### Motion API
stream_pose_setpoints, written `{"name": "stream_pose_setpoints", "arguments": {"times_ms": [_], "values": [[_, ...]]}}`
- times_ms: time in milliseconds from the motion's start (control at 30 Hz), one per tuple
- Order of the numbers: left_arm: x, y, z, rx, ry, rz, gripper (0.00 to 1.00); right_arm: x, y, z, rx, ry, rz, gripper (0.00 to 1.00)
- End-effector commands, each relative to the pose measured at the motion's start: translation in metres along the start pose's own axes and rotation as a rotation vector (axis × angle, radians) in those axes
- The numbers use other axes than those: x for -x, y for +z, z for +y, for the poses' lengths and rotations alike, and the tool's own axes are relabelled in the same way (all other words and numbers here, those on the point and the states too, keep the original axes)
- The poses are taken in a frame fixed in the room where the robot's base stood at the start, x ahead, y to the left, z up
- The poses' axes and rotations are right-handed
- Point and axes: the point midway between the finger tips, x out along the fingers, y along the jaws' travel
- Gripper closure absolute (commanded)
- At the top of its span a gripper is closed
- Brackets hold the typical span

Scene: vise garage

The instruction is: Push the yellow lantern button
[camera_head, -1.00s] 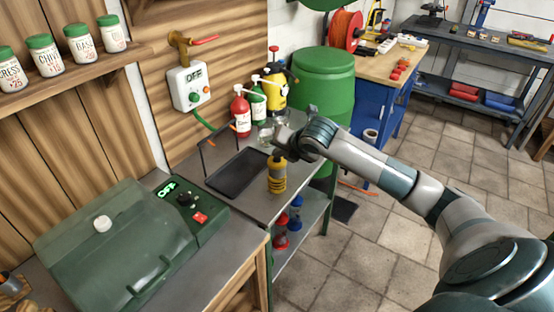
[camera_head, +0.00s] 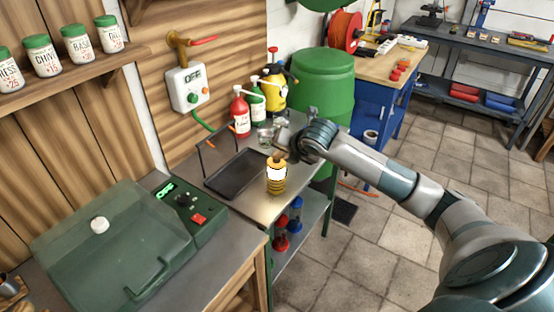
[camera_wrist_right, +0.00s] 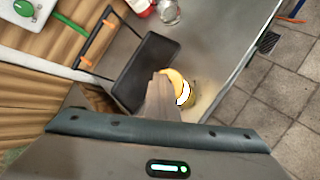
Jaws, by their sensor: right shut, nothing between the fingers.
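The yellow lantern (camera_head: 276,185) stands upright on the metal side table, and its middle band glows bright white. In the right wrist view the lantern (camera_wrist_right: 183,92) is partly hidden behind my fingers. My right gripper (camera_head: 279,156) is shut and empty, with its fingertips right at the lantern's top. The right wrist view shows the shut fingers (camera_wrist_right: 160,88) over the lantern. The button itself is hidden by the fingertips, so I cannot tell whether they are touching it. My left gripper is not in view.
A black tray (camera_head: 236,173) with a raised handle lies left of the lantern. Red (camera_head: 241,116) and green (camera_head: 258,106) bottles and glass jars stand behind it. A dark green grill (camera_head: 115,245) is at lower left. Open tiled floor (camera_head: 370,250) lies to the right.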

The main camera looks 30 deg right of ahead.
Motion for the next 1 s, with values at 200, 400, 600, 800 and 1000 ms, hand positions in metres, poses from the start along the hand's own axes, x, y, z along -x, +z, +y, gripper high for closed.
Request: {"name": "stream_pose_setpoints", "arguments": {"times_ms": [200, 400, 600, 800, 1000], "values": [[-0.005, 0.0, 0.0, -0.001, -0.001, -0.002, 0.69, -0.003, -0.003, -0.003, 0.0, -0.002, 0.001, 1.0], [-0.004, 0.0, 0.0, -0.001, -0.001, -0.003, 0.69, 0.002, 0.001, 0.002, 0.0, -0.002, 0.0, 1.0], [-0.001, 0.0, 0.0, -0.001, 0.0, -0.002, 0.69, 0.007, 0.004, 0.007, 0.0, -0.001, 0.001, 1.0], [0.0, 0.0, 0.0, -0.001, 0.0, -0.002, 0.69, 0.008, 0.004, 0.008, 0.0, -0.001, 0.001, 1.0], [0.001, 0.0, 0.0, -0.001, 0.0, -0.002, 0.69, 0.009, 0.005, 0.009, 0.0, -0.001, 0.0, 1.0]]}}
